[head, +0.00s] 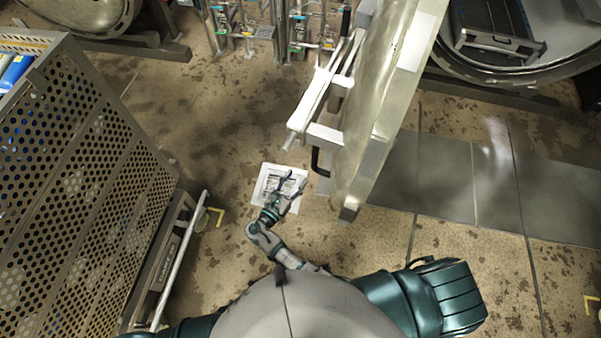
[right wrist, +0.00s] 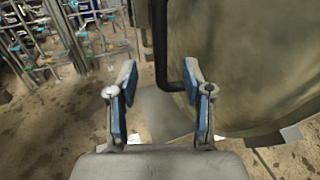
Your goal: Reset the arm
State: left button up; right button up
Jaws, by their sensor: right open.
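My right gripper (head: 288,187) is at the middle of the head view, low in front of my body. It also shows in the right wrist view (right wrist: 160,85), where its two blue-padded fingers are spread with nothing between them. Beyond the fingers is a black handle (right wrist: 190,80) on the big round autoclave door (right wrist: 245,65). The same door (head: 385,110) stands swung open in the head view, with the black handle (head: 318,163) close to the right of the gripper. The gripper appears apart from the handle. My left gripper is not in view.
A perforated metal crate cart (head: 90,190) stands at the left, with a pale rail (head: 180,260) along its side. A floor drain grate (head: 275,185) lies below the gripper. Pipes with valves (head: 300,30) stand at the back. The open autoclave mouth (head: 540,65) is at upper right.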

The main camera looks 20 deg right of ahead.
jog(key=s+d+f+m+g+y, duration=0.2)
jog(key=s+d+f, duration=0.15)
jog(key=f, duration=0.45)
jog(key=s+d+f+m+g+y, duration=0.2)
jog(key=s+f, duration=0.2)
jog(key=f, duration=0.4)
jog(key=s+d+f+m+g+y, duration=0.2)
jog(key=s+f, duration=0.1)
jog(key=f, duration=0.6)
jog(key=s+d+f+m+g+y, duration=0.2)
jog(key=s+d+f+m+y, duration=0.1)
jog(key=s+f+m, duration=0.4)
jog(key=s+d+f+m+g+y, duration=0.2)
jog(key=s+f+m, duration=0.5)
jog(key=s+m, duration=0.4)
jog(key=s+d+y, duration=0.1)
jog(key=s+y, duration=0.1)
jog(key=s, duration=0.2)
jog(key=shift+f+m+g, duration=0.15)
jog(key=shift+m+g, duration=0.15)
jog(key=shift+g, duration=0.1)
